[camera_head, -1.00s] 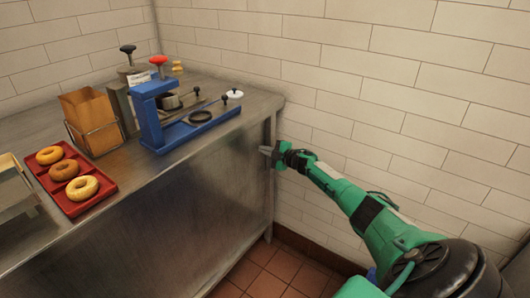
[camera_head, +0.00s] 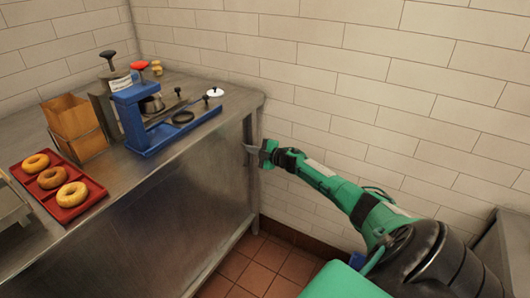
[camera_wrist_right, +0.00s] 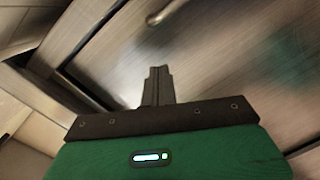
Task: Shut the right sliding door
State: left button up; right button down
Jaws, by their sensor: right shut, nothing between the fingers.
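The right sliding door (camera_head: 190,205) is a brushed steel panel in the front of the counter. In the head view a narrow dark upright gap (camera_head: 248,130) shows near its right end, beside the counter's corner post. My right gripper (camera_head: 249,151) is at that end, with its fingertips pointing left across the gap; I cannot tell whether they touch the door. In the right wrist view its fingers (camera_wrist_right: 157,86) are together and empty, in front of the blurred steel panel (camera_wrist_right: 225,55) with a green reflection. A small pale fitting (camera_wrist_right: 166,12) shows above them. My left gripper is out of view.
On the countertop (camera_head: 195,140) are a red tray (camera_head: 95,199) with three bagels, a brown paper-lined holder (camera_head: 75,125) and a blue press-like device (camera_head: 130,115). A white tiled wall (camera_head: 370,100) stands close at the right. The tiled floor (camera_head: 265,265) in front is clear.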

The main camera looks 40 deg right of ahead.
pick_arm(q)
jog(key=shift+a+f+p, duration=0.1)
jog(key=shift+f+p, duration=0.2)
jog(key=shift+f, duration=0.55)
pick_arm(e)
jog(key=a+v, duration=0.1)
jog(key=v, duration=0.5)
jog(key=shift+s+d+r, duration=0.15)
jog(key=shift+d+r, duration=0.05)
jog(key=shift+d, duration=0.2)
